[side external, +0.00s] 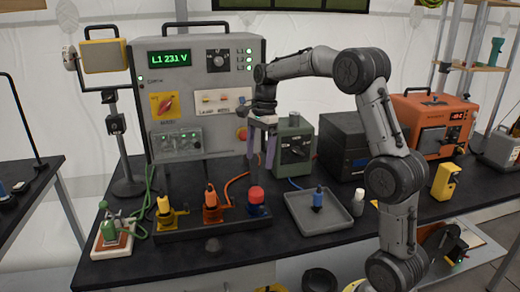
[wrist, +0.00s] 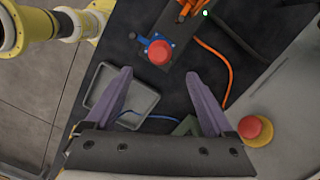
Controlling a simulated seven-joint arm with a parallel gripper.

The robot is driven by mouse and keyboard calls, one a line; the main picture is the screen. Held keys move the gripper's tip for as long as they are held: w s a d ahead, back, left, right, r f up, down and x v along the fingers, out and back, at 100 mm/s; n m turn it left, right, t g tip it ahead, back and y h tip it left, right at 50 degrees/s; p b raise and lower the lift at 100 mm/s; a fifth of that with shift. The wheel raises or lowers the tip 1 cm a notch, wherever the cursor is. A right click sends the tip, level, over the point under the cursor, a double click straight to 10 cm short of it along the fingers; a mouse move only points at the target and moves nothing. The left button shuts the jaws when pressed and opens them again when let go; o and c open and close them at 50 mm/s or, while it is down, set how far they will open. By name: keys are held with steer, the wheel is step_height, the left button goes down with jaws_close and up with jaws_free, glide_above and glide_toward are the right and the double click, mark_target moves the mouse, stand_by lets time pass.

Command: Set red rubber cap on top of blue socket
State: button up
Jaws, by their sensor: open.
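The red rubber cap (side external: 256,193) sits on top of the blue socket (side external: 257,210), at the right end of the dark socket strip. In the wrist view the cap (wrist: 159,54) is a round red top, with the flange of the blue socket (wrist: 146,41) showing beside it. My gripper (side external: 261,160) is open and empty, with purple fingers pointing down, above the cap and apart from it. In the wrist view the cap lies just beyond the gap between the fingertips (wrist: 158,74). Most of the socket is hidden under the cap.
The strip also bears a yellow plug (side external: 164,212) and an orange plug (side external: 211,205). A grey tray (side external: 340,222) with a blue-and-black plug (side external: 318,198) stands to the right. A grey control panel (side external: 195,70) and green box (side external: 292,150) stand behind.

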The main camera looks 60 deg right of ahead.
steer(key=s+a+r+n+t+h, duration=0.1)
steer(key=s+a+r+n, duration=0.2)
steer(key=s+a+n, duration=0.25)
steer(key=s+a+r+n+t, duration=0.1)
steer(key=s+a+r+n, duration=0.3)
steer(key=s+a+n, duration=0.15)
steer(key=s+a+f+n+t, duration=0.1)
steer(key=s+a+f+n, duration=0.1)
steer(key=s+n, duration=0.3)
steer(key=s+a+f+n+t, duration=0.2)
steer(key=s+a+f+n, duration=0.1)
steer(key=s, duration=0.4)
steer(key=shift+s+a+f+n, duration=0.25)
steer(key=shift+s+a+n, duration=0.25)
steer(key=shift+n, duration=0.7)
steer(key=shift+w+a, duration=0.1)
